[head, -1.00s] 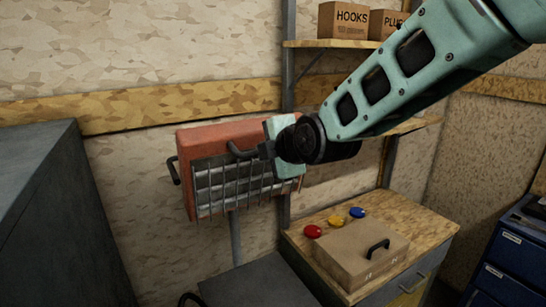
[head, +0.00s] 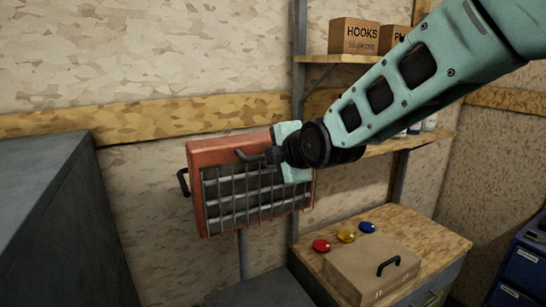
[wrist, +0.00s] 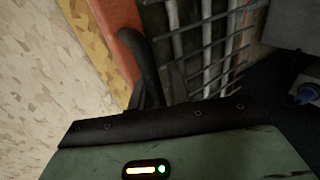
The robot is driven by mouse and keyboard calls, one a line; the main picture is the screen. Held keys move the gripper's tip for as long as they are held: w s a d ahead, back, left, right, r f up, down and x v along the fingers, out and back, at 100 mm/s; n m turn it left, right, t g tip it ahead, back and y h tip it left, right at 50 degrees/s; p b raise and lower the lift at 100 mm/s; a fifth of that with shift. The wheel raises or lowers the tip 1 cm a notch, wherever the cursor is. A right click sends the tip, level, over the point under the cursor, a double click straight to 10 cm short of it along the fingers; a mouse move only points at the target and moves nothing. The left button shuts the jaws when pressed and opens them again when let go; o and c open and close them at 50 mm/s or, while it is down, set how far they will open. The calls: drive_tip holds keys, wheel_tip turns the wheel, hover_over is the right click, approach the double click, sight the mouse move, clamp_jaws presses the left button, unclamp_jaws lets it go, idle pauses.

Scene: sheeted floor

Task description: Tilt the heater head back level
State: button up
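The heater head (head: 198,158) is an orange-red box with a barred grille (head: 250,200) on its front, carried on a grey post (head: 244,255). Its grille faces forward, and a narrow strip of its top shows. A black handle (head: 182,182) sticks out at its left. My gripper (head: 270,156) is at the other black handle (head: 246,156), by the upper part of the grille. In the wrist view this handle (wrist: 150,60) runs down to the gripper's dark edge, beside the orange shell and bars. The fingers appear closed around it, though their tips are mostly hidden.
A wooden cabinet (head: 440,236) stands at right with a cardboard box (head: 360,270) and red, yellow and blue round pieces on top. Shelves with a HOOKS box (head: 354,36) are behind my arm. A grey cabinet (head: 50,215) stands at left.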

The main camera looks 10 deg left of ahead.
drive_tip(key=shift+r, duration=0.15)
drive_tip(key=p+v, duration=0.2)
drive_tip(key=v, duration=1.5)
drive_tip(key=shift+p, duration=0.4)
drive_tip(key=shift+s+d, duration=0.1)
drive_tip(key=shift+d, duration=0.05)
drive_tip(key=s+d+f+m+g+h+b, duration=0.1)
drive_tip(key=s+f+m+g+b, duration=0.3)
drive_tip(key=f, duration=0.4)
drive_tip(key=s+d+f+m+g+h+b, duration=0.1)
drive_tip(key=s+d+f+m+g+b, duration=0.15)
drive_tip(key=s+f, duration=0.4)
drive_tip(key=s+d+f+m+g+h+b, duration=0.2)
drive_tip(key=s+d+f+m+b, duration=0.1)
drive_tip(key=f, duration=0.4)
drive_tip(key=s+d+f+m+g+h+b, duration=0.2)
drive_tip(key=s+d+f+m+b, duration=0.1)
drive_tip(key=s+d+f+m, duration=0.2)
drive_tip(key=s+f+m, duration=0.2)
drive_tip(key=s+f, duration=0.1)
drive_tip(key=shift+s+d+h, duration=0.25)
drive_tip(key=shift+d+h, duration=0.05)
drive_tip(key=shift+d, duration=0.1)
